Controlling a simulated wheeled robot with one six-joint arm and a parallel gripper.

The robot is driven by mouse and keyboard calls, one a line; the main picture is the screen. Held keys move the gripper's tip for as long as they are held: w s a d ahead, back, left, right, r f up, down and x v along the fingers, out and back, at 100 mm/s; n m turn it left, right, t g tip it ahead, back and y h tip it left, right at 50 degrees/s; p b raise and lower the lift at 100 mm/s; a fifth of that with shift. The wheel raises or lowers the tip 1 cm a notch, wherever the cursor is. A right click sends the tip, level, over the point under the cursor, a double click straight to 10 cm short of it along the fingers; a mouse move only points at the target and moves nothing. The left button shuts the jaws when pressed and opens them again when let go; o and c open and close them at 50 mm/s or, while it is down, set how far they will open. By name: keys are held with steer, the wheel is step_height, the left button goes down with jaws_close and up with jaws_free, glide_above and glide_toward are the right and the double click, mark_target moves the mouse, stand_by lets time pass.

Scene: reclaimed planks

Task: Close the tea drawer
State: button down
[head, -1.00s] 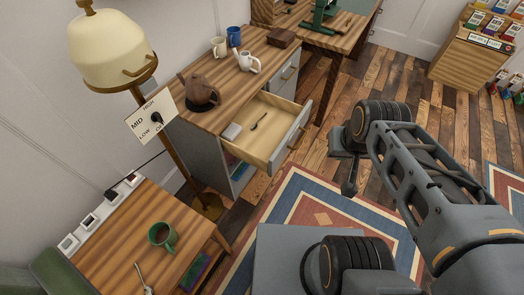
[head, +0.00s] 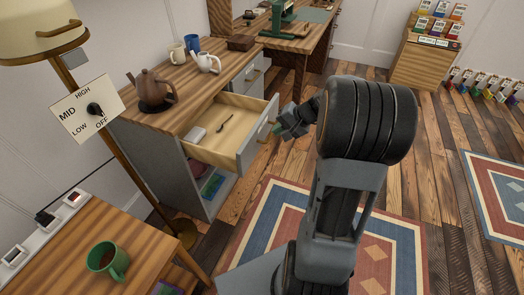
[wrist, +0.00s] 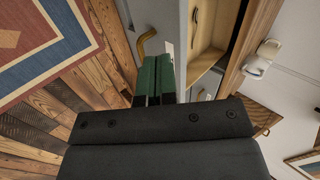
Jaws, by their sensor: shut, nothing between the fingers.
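The tea drawer (head: 243,113) is pulled out of the grey cabinet under the wooden top. A spoon (head: 224,122) and a small pale box (head: 197,134) lie inside it. The drawer's pale interior also shows in the wrist view (wrist: 205,62), with its brass handle (wrist: 146,38) on the outer side. My gripper (head: 279,128) is just outside the drawer front, close to the handle. In the wrist view my green fingers (wrist: 153,75) are shut together with nothing between them, beside the drawer front. I cannot tell whether they touch it.
A lamp with a dial sign (head: 87,108) stands at the left. A side table (head: 130,250) with a green mug is at the lower left.

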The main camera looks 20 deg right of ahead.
mark_target(257, 140)
steer(key=shift+m+t, duration=0.4)
steer(key=shift+m, duration=0.1)
steer(key=w+a+f, duration=0.1)
steer(key=w+f, duration=0.1)
steer(key=f, duration=0.1)
steer(key=w+f+b, duration=0.1)
steer(key=w+f, duration=0.1)
steer(key=w+a+f+b, duration=0.1)
steer(key=w+f, duration=0.1)
steer(key=f, duration=0.1)
steer(key=shift+w+a+f, duration=0.2)
steer(key=shift+a+f, duration=0.15)
steer(key=shift+a, duration=0.1)
